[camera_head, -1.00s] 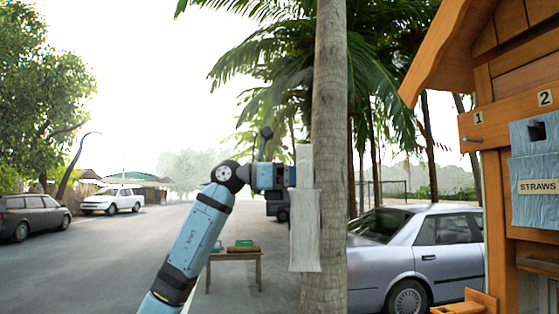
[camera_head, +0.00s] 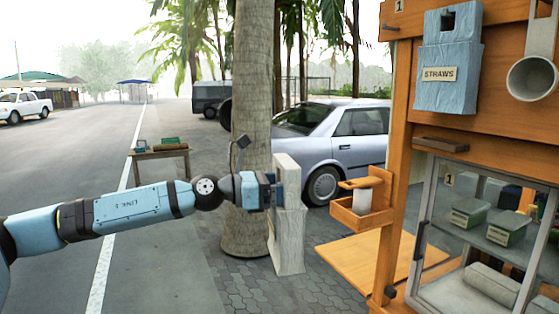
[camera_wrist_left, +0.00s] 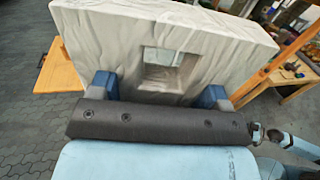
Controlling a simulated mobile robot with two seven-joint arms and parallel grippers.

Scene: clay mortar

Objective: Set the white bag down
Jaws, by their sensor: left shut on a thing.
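The white bag (camera_head: 289,235) is a tall, pale, creased block that hangs upright in front of the tree trunk. My left gripper (camera_head: 276,190) is shut on its upper part and holds it above the paving. In the left wrist view the bag (camera_wrist_left: 225,35) fills the top of the picture and has a square opening. The blue fingers of my left gripper (camera_wrist_left: 160,90) sit at both sides of that opening. The bag's underside contact is not shown, and my right gripper is out of view.
To the bag's right, a bare wooden shelf (camera_head: 350,268) juts from an orange stall. A small wooden holder (camera_head: 362,217) with a white cylinder is above it. A glass-fronted case (camera_head: 455,290) stands further right. A small table (camera_head: 160,154) stands by the road. A car (camera_head: 335,145) is parked behind.

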